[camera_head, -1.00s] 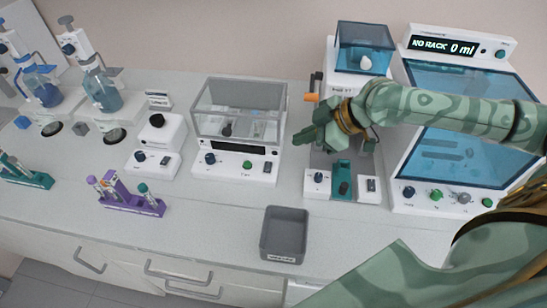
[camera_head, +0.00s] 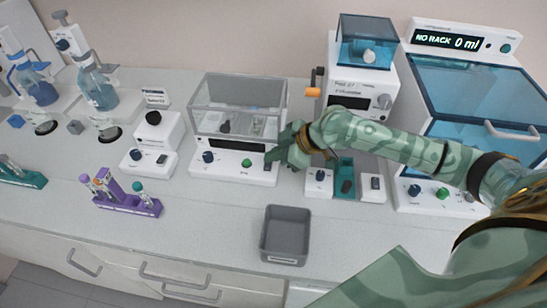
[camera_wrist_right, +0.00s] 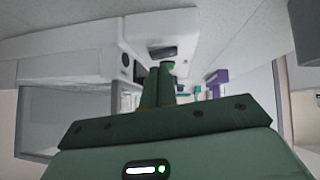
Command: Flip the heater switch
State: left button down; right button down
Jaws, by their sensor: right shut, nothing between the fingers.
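A white device with a clear box on top (camera_head: 222,170) stands at the middle back; I take it for the heater, though no label on it is readable. Its front panel has a dark knob (camera_head: 208,157), a green button (camera_head: 246,163) and a dark rocker switch (camera_head: 267,166) at the right end. My right gripper (camera_head: 272,158) is shut and empty, its fingertips at the switch; I cannot tell whether they touch. In the right wrist view the shut fingers (camera_wrist_right: 162,75) point toward the panel, with the switch (camera_wrist_right: 163,52) just beyond them. My left gripper is out of view.
A small white and teal unit (camera_head: 318,184) stands under my right forearm. A big blue-windowed machine (camera_head: 480,90) is at the right. A grey tray (camera_head: 286,237) and a purple tube rack (camera_head: 125,199) lie in front. The counter between is clear.

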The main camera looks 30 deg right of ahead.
jog(key=shift+f, duration=0.35)
jog(key=shift+w+d, duration=0.1)
jog(key=shift+f, duration=0.2)
jog(key=shift+s+a+p, duration=0.3)
jog(key=shift+s+p, duration=0.15)
jog(key=shift+p, duration=0.35)
jog(key=shift+s+a, duration=0.25)
